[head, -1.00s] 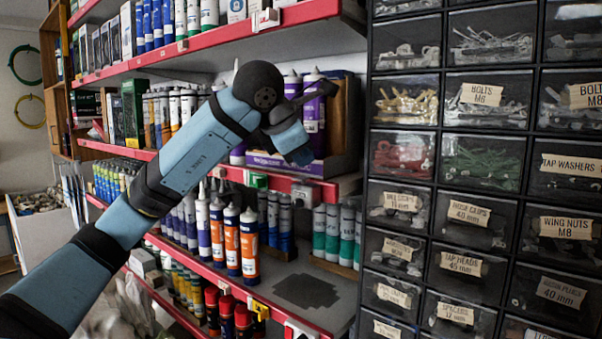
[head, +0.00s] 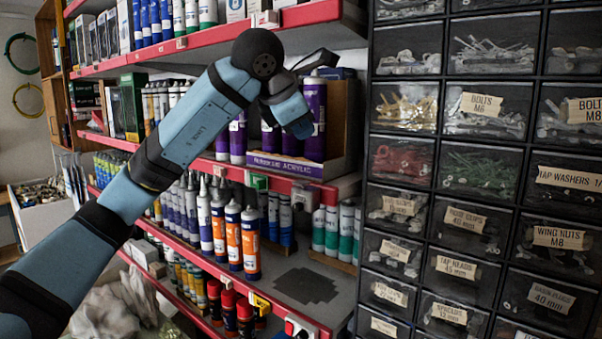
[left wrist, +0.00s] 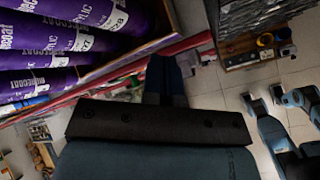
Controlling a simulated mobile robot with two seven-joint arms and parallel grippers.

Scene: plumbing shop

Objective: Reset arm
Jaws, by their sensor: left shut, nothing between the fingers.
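My left arm (head: 197,125) reaches up from the lower left in the head view, in front of the shelves. Its black wrist joint (head: 258,54) is bent, and the left gripper (head: 299,124) hangs down to the right, in front of purple tubes. The gripper also shows in the left wrist view (left wrist: 166,78), its fingers together with nothing held. Purple tubes (left wrist: 60,45) lie to its left there, with a visible gap. My right gripper is in neither view.
Red-edged shelves (head: 225,172) hold many tubes and a purple carton (head: 290,165). A drawer cabinet (head: 447,200) with labelled clear drawers stands at the right. Orange tubes (head: 250,243) stand below the arm. The left wrist view shows tiled floor (left wrist: 225,95).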

